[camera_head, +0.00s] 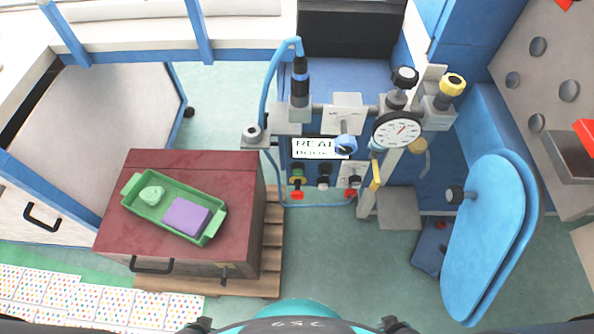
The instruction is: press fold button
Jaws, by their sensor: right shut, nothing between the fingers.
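A machine stands at the centre with a row of controls under a small screen (312,148): a green button (297,175), a black button (323,181) and a dark button (354,180). Their labels are too small to read, so I cannot tell which is the fold button. The screen's text is partly hidden by a blue knob (346,145). My right gripper (395,325) shows only as a small dark part at the bottom edge, shut and empty, well apart from the controls. I cannot make out my left gripper.
A round gauge (397,130) and a yellow knob (453,85) are right of the screen. A wooden cabinet (225,180) with a green tray (160,213) stands left. A blue padded board (485,240) stands right. The floor in front of the machine is clear.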

